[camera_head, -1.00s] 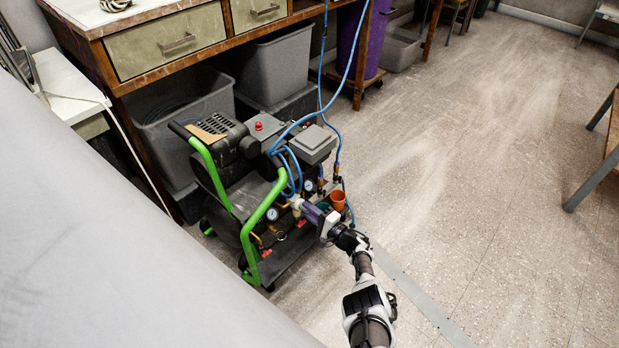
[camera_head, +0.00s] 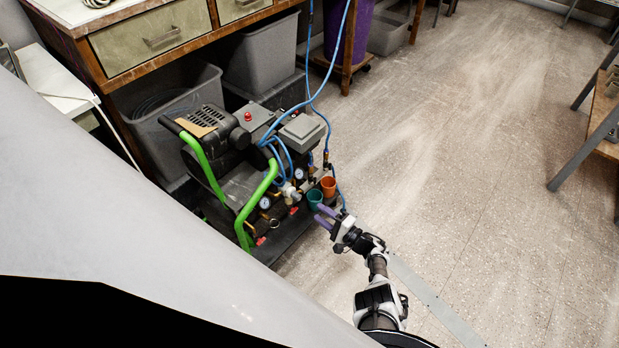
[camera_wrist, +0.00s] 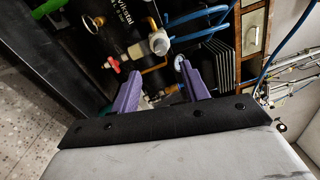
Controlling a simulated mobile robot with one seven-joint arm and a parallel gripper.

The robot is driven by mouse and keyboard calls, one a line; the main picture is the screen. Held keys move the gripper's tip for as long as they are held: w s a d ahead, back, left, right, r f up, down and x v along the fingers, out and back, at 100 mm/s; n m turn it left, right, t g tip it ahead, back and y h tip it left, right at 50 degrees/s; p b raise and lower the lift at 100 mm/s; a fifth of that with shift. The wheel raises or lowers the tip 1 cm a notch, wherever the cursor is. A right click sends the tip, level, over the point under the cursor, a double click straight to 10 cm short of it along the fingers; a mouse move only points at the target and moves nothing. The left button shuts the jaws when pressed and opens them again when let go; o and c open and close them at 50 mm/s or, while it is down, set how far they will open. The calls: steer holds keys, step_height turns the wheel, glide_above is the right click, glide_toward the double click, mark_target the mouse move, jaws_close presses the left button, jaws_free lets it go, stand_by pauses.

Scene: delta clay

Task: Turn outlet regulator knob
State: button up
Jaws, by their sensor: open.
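The air compressor (camera_head: 235,165) stands on the floor with its regulator and gauge side toward my gripper. A cream-white knob (camera_head: 289,191) sits between two round gauges; it fits the outlet regulator knob, but I see no label. In the wrist view the white knob (camera_wrist: 158,42) lies beyond the fingertips, roughly between them. My gripper (camera_head: 322,216) is open, its purple fingers apart and empty, to the right of and below the knob in the head view. A clear gap separates them. The open fingers also show in the wrist view (camera_wrist: 160,72).
A red valve handle (camera_wrist: 113,64) is beside the knob. Blue hoses (camera_head: 283,150) and a green frame (camera_head: 258,205) surround the fittings. Floor (camera_head: 450,170) at right is clear.

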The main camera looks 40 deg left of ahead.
steer(key=d, duration=0.4)
steer(key=shift+s+d+f, duration=0.1)
steer(key=shift+s+f, duration=0.05)
stand_by(0.4)
